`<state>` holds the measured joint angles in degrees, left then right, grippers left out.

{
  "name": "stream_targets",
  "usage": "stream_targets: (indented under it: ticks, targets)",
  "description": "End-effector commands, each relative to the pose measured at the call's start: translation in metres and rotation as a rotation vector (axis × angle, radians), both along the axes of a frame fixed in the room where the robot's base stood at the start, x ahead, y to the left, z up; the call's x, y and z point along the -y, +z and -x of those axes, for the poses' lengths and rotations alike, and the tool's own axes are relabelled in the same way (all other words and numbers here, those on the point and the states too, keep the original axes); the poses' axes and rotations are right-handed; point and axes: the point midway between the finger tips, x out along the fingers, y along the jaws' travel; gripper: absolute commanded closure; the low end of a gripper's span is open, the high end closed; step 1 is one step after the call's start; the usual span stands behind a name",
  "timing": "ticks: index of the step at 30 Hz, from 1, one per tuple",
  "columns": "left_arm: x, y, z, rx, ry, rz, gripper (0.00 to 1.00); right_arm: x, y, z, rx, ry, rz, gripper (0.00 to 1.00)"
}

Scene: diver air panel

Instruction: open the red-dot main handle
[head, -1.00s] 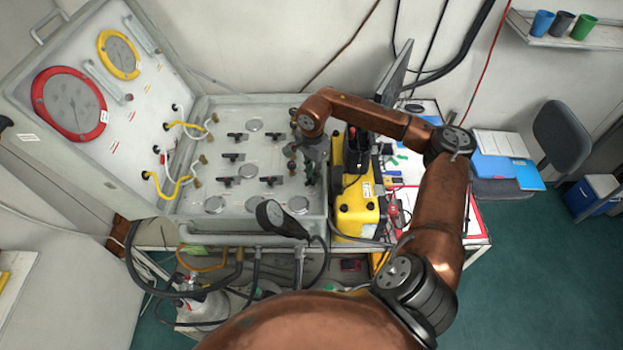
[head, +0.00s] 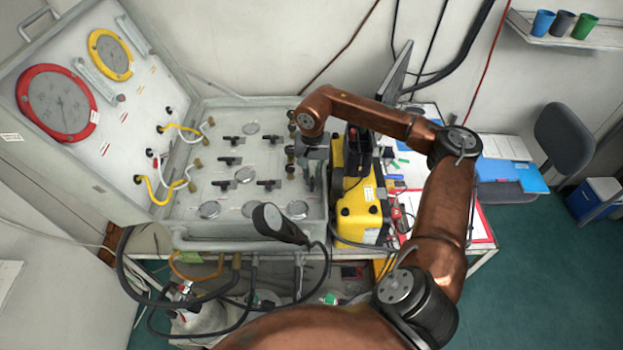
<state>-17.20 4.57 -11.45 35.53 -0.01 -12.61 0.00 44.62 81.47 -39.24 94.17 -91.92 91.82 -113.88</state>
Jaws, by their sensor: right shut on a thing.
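The grey air panel (head: 190,194) lies open in its case and carries several black T-shaped handles, such as one at left centre (head: 231,160) and one in the front row (head: 268,184). No red dot can be made out on any of them at this size. My right gripper (head: 309,176) points down at the panel's right edge. It is shut on a panel handle there, which the gripper and wrist mostly hide, so its angle cannot be told. My left gripper is out of view.
The raised lid at left holds a red-rimmed gauge (head: 57,103) and a yellow-rimmed gauge (head: 110,55). A yellow case (head: 358,215) stands close to the right of my gripper. A black handset (head: 275,222) rises at the panel's front edge. Hoses (head: 128,265) hang below.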

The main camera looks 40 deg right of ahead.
Motion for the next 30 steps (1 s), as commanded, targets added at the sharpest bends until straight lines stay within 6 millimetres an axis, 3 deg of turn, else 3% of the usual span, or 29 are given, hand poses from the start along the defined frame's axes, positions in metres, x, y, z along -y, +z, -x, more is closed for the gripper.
stream_targets:
  ticks: [16,17,24,30]
  targets:
    - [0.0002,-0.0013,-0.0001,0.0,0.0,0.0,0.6,-0.0002,0.0007,-0.0008,0.004,0.027,-0.001,1.0]
    - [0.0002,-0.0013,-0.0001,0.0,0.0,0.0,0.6,-0.0002,0.0007,-0.0008,0.004,0.027,-0.001,0.9]
    - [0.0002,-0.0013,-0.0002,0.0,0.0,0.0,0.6,0.0001,0.0004,-0.0003,0.001,0.026,0.0,0.73]
    - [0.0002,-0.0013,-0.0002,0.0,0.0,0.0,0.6,0.0004,0.0002,0.0001,0.0,0.026,0.0,0.73]
